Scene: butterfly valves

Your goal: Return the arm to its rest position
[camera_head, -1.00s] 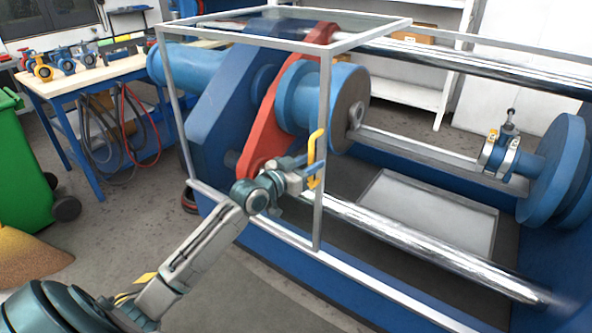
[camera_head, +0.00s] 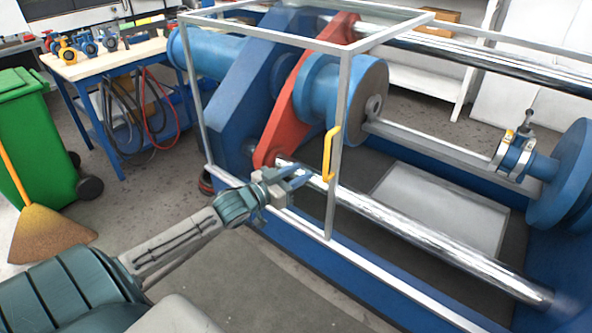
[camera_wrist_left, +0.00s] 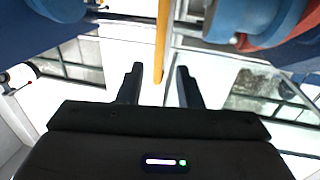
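My left arm comes in from the lower left in the head view. My left gripper (camera_head: 300,176) is in front of the machine's frame, left of the yellow handle (camera_head: 328,155) and apart from it as far as I can tell. In the left wrist view its two fingers (camera_wrist_left: 159,88) are spread with nothing between them. The yellow handle (camera_wrist_left: 161,40) shows beyond the fingertips there. The handle is upright on a grey post of the cage frame. My right gripper is not in view.
The blue machine has a red arm (camera_head: 308,80), steel rods and a clamped valve (camera_head: 515,152) at right. A grey cage frame (camera_head: 222,26) stands close to my gripper. A workbench (camera_head: 110,64), green bin (camera_head: 28,130) and broom (camera_head: 50,235) are at left. Grey floor is open below.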

